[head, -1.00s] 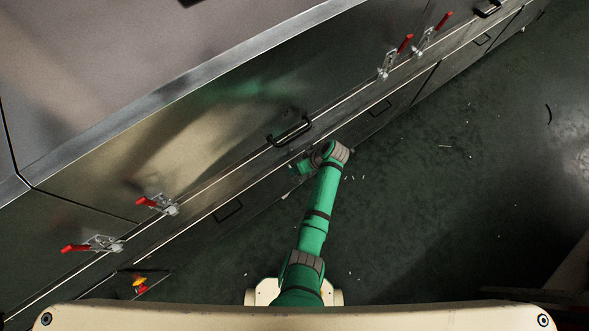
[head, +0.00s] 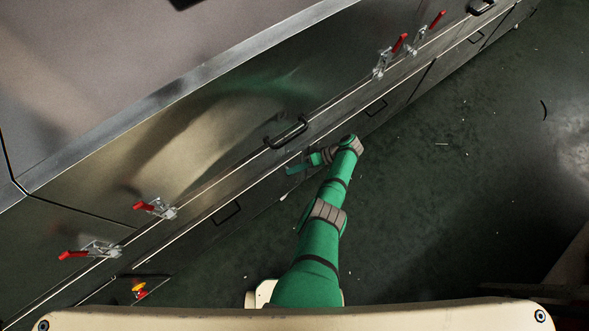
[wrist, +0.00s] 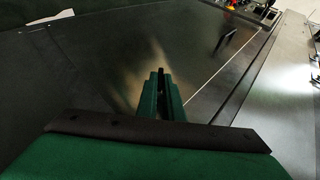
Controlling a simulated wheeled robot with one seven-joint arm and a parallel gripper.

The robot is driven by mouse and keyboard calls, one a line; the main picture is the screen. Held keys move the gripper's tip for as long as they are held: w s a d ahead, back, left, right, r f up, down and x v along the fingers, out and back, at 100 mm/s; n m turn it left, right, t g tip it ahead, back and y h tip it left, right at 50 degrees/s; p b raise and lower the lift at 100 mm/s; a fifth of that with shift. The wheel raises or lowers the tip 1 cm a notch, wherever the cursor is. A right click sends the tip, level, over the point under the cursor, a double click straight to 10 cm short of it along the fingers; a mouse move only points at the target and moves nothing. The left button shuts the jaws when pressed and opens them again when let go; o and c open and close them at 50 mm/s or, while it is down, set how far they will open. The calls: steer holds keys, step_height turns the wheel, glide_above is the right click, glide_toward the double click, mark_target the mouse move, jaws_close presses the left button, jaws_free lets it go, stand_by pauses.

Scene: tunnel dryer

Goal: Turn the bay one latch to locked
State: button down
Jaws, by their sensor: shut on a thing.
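My gripper (head: 291,170) is in front of the long metal dryer side, below the black bar handle (head: 286,132) and apart from it. In the wrist view its green fingers (wrist: 161,92) are close together, shut on a thin dark part (wrist: 161,82). I cannot make out whether this part is the bay one latch. Several red-handled clamps stand on the dryer's ledge, such as one at the left (head: 156,208) and one at the upper right (head: 383,61). My gripper is clear of them. No label shows which latch belongs to bay one.
A yellow and red knob (head: 139,290) sits at the lower left of the dryer side. Dark recessed pulls (head: 227,213) line the lower panels. The dark green floor (head: 450,200) to the right is open, with small scraps on it.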

steer(key=shift+f+g, duration=0.1)
steer(key=shift+g, duration=0.2)
stand_by(0.5)
steer(key=c, duration=1.9)
jaws_free()
steer(key=v, duration=1.1)
steer(key=shift+f, duration=0.25)
steer(key=shift+s+d, duration=0.1)
